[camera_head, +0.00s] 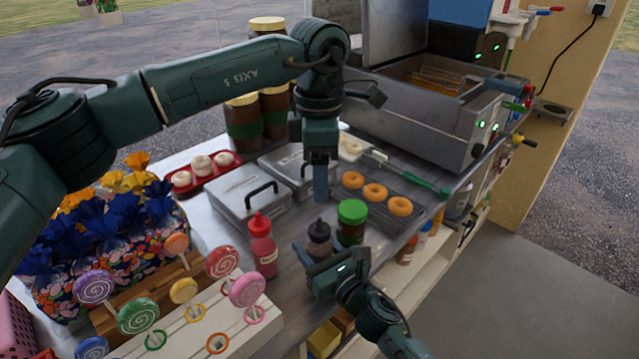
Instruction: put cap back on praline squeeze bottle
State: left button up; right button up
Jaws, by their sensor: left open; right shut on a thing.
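A dark brown squeeze bottle (319,241) with a black top stands upright on the metal counter; I take it for the praline bottle. My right gripper (328,256) comes from the front and is shut on this bottle, hiding its lower part. My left gripper (320,182) is open and points down above and behind the bottle, apart from it. It is seen nearly edge-on, and I see nothing held in it. I cannot make out a separate loose cap, nor whether the black top is a nozzle or a cap.
A red squeeze bottle (262,246) stands to the left, and a green-lidded jar (352,223) close to the right. Behind are lidded steel containers (247,190), a doughnut tray (388,215) and a fryer (425,120). Lollipops in a white stand (205,330) fill the front left.

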jog(key=o, duration=1.5)
jog(key=shift+c, duration=0.2)
jog(key=shift+s, duration=0.1)
pick_arm(q)
jog(key=shift+f+b, duration=0.75)
jog(key=shift+b, duration=0.05)
pick_arm(e)
jog(key=v, duration=1.3)
pick_arm(q)
jog(key=shift+f, duration=0.1)
pick_arm(e)
jog(key=shift+d, duration=0.1)
